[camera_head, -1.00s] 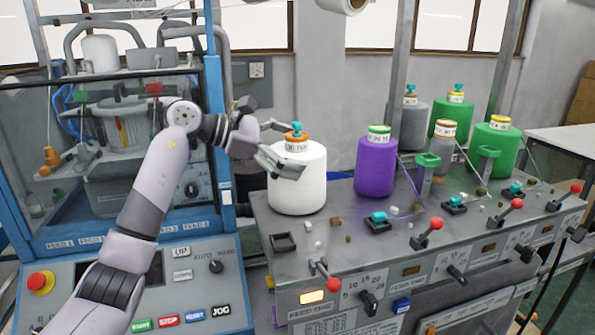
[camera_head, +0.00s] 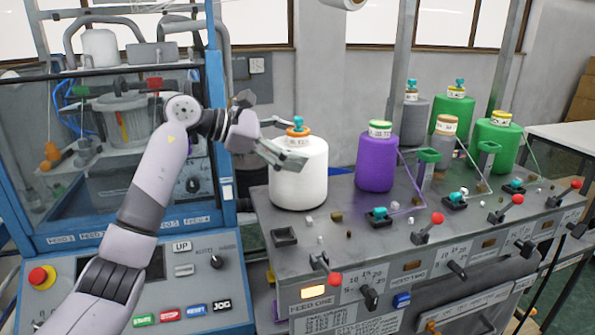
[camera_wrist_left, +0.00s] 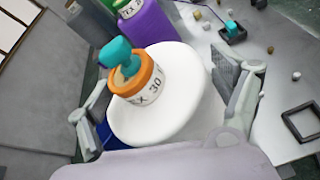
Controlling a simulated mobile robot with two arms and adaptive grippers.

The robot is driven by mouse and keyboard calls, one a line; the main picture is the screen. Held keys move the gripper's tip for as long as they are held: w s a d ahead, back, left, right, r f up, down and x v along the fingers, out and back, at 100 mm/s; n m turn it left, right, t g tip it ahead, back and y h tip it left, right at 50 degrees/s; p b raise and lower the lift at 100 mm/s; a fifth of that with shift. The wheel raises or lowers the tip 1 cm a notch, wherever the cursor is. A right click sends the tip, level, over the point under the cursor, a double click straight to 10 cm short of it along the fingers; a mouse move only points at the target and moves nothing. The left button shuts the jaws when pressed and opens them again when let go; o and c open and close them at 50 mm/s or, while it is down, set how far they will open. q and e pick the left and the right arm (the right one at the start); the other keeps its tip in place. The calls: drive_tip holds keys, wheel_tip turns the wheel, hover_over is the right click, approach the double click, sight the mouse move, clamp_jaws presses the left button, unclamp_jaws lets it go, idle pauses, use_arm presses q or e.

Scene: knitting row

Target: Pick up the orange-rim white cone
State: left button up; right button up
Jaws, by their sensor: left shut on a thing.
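The orange-rim white cone (camera_head: 300,185) stands at the left end of the grey machine top, with an orange rim and a teal piece on top. In the left wrist view the cone (camera_wrist_left: 185,85) lies between my two fingers, its labelled neck tilted toward the upper left. My left gripper (camera_head: 282,140) is shut on the cone's upper part, one finger in front and one behind. The left gripper also shows in the left wrist view (camera_wrist_left: 165,105). The cone's base seems at the machine top; I cannot tell whether it is lifted. My right gripper is not in view.
A purple cone (camera_head: 376,163) stands to the right, with green cones (camera_head: 496,147) and grey ones farther right. Levers with red knobs (camera_head: 437,218) line the front. An empty black square holder (camera_head: 284,236) sits before the white cone. A blue-framed machine (camera_head: 120,231) is at left.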

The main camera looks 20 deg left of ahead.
use_arm(q)
drive_tip(key=c, duration=0.5)
drive_tip(key=shift+r, duration=0.1)
drive_tip(key=shift+r, duration=0.3)
wheel_tip(320, 180, up, 19)
drive_tip(key=shift+r+b, duration=0.15)
drive_tip(key=shift+b, duration=0.15)
idle(0.3)
